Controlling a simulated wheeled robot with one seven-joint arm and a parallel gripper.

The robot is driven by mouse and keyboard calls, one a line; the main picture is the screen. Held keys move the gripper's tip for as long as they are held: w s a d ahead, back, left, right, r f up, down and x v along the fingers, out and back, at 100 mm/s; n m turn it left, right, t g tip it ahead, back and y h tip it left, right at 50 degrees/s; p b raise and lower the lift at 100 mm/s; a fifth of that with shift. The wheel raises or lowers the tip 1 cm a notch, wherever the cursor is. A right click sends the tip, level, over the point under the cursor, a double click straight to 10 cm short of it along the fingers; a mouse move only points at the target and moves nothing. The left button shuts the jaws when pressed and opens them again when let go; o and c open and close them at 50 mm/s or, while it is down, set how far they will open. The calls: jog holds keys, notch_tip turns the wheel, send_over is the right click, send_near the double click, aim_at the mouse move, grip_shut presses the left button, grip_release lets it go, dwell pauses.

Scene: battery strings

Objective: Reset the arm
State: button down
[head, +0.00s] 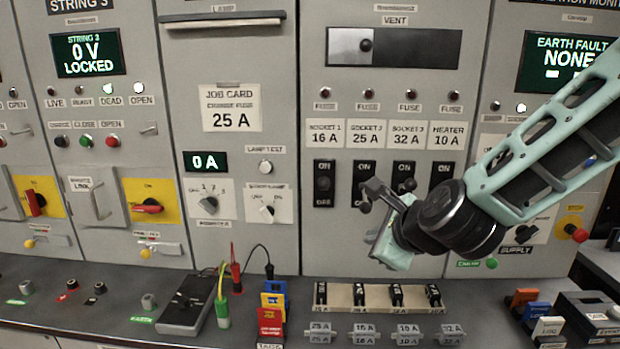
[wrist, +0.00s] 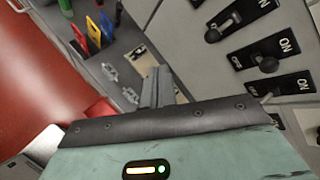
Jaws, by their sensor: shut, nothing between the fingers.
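My gripper (head: 372,193) is shut and empty. In the head view it is in front of the cabinet, near the row of breaker switches under the socket labels, and my arm reaches in from the right. In the wrist view the closed fingers (wrist: 158,88) point over the counter, with the switches to their right. I cannot tell from the head view whether the gripper touches a switch. The third switch (head: 404,172) is partly hidden behind my gripper and wrist.
A fuse rack (head: 384,308) with several dark fuses stands on the counter below, with labelled fuses in front. A meter (head: 188,303), coloured tags (head: 271,322) and leads stand to the left. Coloured blocks (head: 537,310) and a dark box (head: 590,312) are at the right.

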jog(key=s+a+f+n+g+y, duration=0.1)
jog(key=s+a+f+n+g, duration=0.35)
jog(key=s+n, duration=0.5)
jog(key=s+d+f+n+g+h+b, duration=0.1)
jog(key=s+d+n+g+h, duration=0.1)
jog(key=s+n, duration=0.7)
jog(key=s+d+f+n+g+h+b, duration=0.1)
jog(key=s+d+n+g+h, duration=0.1)
jog(key=s+n, duration=0.7)
jog(key=d+n+g, duration=0.1)
jog(key=n, duration=0.2)
jog(key=shift+s+d+g, duration=0.25)
jog(key=shift+s+g, duration=0.1)
jog(key=shift+s, duration=0.05)
